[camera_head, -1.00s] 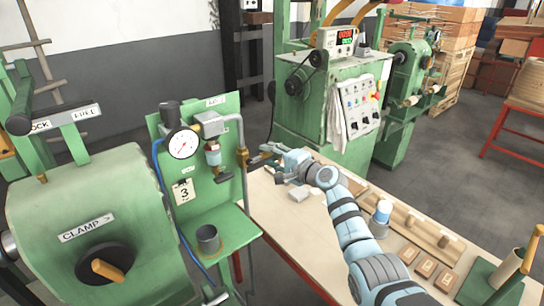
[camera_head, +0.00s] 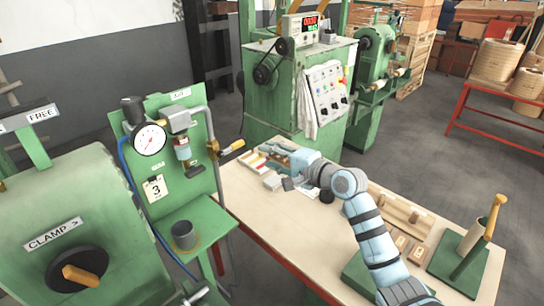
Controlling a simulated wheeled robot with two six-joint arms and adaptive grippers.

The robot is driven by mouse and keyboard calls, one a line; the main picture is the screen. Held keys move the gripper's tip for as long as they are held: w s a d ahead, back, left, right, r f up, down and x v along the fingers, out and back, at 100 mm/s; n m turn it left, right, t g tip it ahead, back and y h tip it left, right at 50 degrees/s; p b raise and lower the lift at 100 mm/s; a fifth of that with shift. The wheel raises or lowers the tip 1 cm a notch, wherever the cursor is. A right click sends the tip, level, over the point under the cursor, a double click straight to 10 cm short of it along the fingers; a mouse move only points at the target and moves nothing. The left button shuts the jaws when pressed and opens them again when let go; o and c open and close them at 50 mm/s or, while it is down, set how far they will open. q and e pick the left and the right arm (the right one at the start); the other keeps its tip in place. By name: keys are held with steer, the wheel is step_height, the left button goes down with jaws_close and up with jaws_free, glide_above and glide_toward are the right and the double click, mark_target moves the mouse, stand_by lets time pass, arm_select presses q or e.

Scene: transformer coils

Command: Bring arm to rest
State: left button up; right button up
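My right arm (camera_head: 372,240), light blue with black bands, comes in from the lower right over the workbench. My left gripper is out of view.
The bench (camera_head: 262,222) carries a tray of coloured pieces (camera_head: 257,163), a wooden rack (camera_head: 402,207) and a green stand with a tube (camera_head: 470,250). The green clamp machine (camera_head: 60,215) and gauge panel (camera_head: 172,150) stand at left. A control cabinet (camera_head: 300,90) stands behind.

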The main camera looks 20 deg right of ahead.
steer(key=shift+w+a, duration=0.1)
steer(key=shift+f, duration=0.1)
steer(key=s+a+f+n+g+h, duration=0.25)
steer(key=s+f+n+g, duration=0.45)
steer(key=s+f, duration=1.25)
steer(key=s+d+f+n+g+h, duration=0.2)
steer(key=s+f+n+h, duration=0.15)
steer(key=s, duration=0.65)
steer(key=s+d+f+n+g+h, duration=0.2)
steer(key=s+d+f+n, duration=0.15)
steer(key=s, duration=0.75)
step_height(320, 180, down, 17)
steer(key=g, duration=0.1)
steer(key=s+d+f+g, duration=0.1)
steer(key=s+f, duration=1.2)
steer(key=s, duration=0.2)
steer(key=shift+d+f+y, duration=0.25)
steer(key=shift+y, duration=0.05)
